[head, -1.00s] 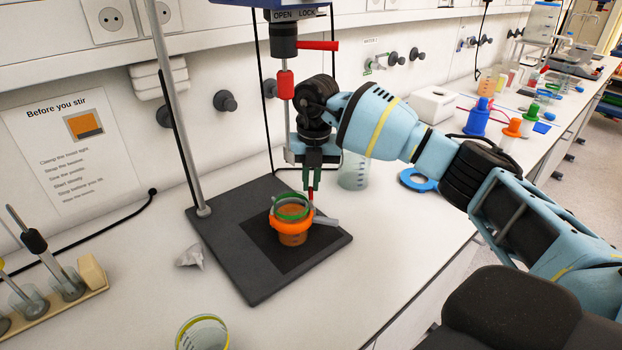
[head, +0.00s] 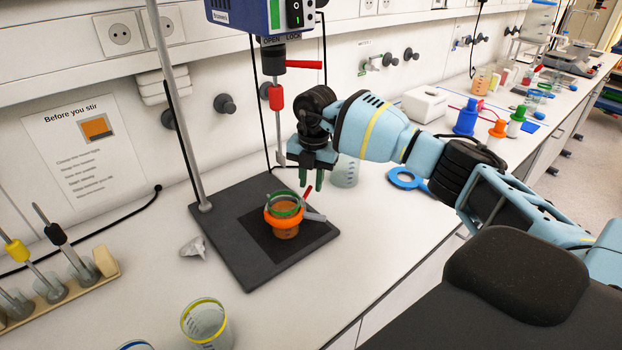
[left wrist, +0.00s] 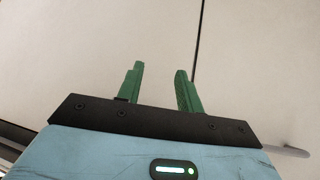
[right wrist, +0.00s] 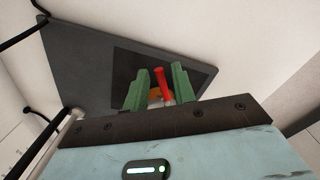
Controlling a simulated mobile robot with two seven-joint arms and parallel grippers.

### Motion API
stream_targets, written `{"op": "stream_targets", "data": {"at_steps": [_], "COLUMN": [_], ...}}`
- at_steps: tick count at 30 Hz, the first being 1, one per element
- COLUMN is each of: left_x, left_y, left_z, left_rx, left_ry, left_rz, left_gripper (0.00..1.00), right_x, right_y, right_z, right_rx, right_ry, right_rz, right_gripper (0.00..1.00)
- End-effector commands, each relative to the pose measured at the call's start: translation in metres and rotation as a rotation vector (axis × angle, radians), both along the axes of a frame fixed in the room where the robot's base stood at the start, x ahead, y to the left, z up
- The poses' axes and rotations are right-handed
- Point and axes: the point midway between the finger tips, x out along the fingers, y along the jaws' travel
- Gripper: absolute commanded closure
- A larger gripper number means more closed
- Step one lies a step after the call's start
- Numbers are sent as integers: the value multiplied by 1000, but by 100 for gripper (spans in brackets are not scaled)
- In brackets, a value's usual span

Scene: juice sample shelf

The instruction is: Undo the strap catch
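An orange strap (head: 283,220) goes around a green-rimmed beaker (head: 285,205) with orange contents on the dark stirrer base. The catch on its right side has a red-tipped lever (head: 307,193) and a grey piece (head: 315,217). My right gripper (head: 312,186) is just above the lever, its green fingers apart. In the right wrist view the red lever (right wrist: 162,84) shows between the fingertips (right wrist: 158,78), with gaps on both sides. My left gripper (left wrist: 160,72) is open and empty against a pale surface, outside the head view.
The stirrer base (head: 225,250) carries an upright rod (head: 172,100); the stirrer's red handle (head: 303,64) is above. A yellow-rimmed beaker (head: 207,325) stands in front.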

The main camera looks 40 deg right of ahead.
Motion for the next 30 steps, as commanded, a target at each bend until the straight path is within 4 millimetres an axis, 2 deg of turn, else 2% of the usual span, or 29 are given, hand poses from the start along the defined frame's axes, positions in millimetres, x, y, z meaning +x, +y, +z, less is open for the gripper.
{"op": "stream_targets", "data": {"at_steps": [11,24,30], "left_x": [2,3,3], "left_y": [-3,-4,-2], "left_z": [3,4,3], "left_rx": [-8,-10,-7], "left_ry": [-6,-10,-8], "left_rz": [9,10,5], "left_gripper": [64,64,64], "right_x": [0,-2,-3], "right_y": [0,-2,-2], "right_z": [4,65,78], "right_rx": [0,0,0], "right_ry": [-1,-2,0], "right_rz": [2,1,1], "right_gripper": [69,69,69]}}
